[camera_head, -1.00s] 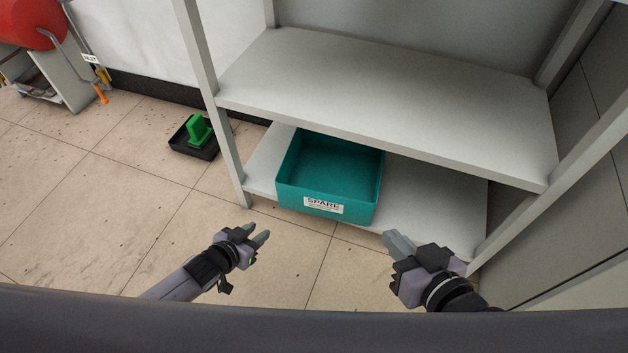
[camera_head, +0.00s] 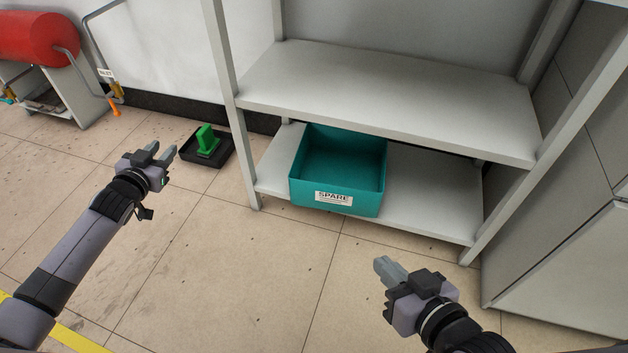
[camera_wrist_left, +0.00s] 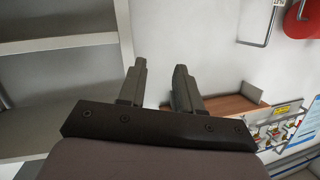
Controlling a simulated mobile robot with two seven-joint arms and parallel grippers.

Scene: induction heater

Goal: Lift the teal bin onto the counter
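The teal bin (camera_head: 338,172) sits on the bottom shelf (camera_head: 425,200) of a grey rack, its front wall at the shelf's front edge. It carries a white label reading SPARE and looks empty inside. My left gripper (camera_head: 160,152) is raised left of the rack, open and empty, well apart from the bin. It also shows in the left wrist view (camera_wrist_left: 158,88), fingers apart. My right gripper (camera_head: 388,268) is in front of the rack, below and right of the bin, not touching it. Its fingers look close together; their gap is hard to see. No counter is identifiable.
A black tray with a green object (camera_head: 207,141) lies on the floor left of the rack. The upper shelf (camera_head: 390,95) is bare and overhangs the bin's back. Grey cabinets (camera_head: 575,200) stand at right. Floor in front is clear.

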